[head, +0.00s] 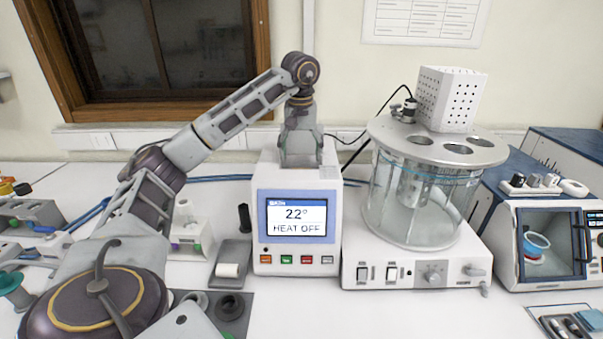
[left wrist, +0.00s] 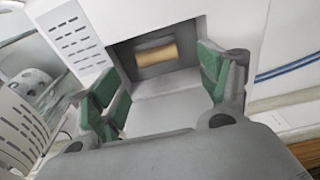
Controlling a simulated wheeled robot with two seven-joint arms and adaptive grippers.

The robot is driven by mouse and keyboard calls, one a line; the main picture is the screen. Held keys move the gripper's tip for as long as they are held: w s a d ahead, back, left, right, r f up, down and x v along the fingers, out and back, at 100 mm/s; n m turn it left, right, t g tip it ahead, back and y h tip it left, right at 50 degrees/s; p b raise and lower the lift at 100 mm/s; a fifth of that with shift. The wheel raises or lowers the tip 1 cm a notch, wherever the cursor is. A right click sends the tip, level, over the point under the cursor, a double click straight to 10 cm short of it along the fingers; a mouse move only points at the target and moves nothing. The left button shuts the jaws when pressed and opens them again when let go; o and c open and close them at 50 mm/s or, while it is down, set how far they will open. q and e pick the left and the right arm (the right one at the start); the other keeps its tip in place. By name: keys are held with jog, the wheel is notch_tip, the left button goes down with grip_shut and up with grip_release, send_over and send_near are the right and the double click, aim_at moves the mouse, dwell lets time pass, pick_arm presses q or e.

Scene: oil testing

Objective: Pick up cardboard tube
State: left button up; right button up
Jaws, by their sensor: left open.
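The cardboard tube (left wrist: 156,55) is a small tan cylinder. In the left wrist view it lies crosswise in a dark recess of a white housing, beyond my fingers. In the head view I cannot make it out. My left gripper (left wrist: 158,90) is open, with green finger pads to either side and nothing between them. The tube is ahead of the fingertips, not touched. In the head view my left gripper (head: 301,158) points down at the top of the white device with the screen (head: 296,232). My right gripper is in neither view.
A glass bath (head: 405,215) on a white base stands right of the screen device. Further right is a blue-and-white instrument (head: 550,245). A small grey tray (head: 231,252) with a white cylinder lies to the left. The bench front at centre is clear.

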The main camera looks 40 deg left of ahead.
pick_arm(q)
jog(key=shift+f, duration=0.15)
jog(key=shift+w+f, duration=0.15)
jog(key=shift+f, duration=2.3)
jog(key=c, duration=0.8)
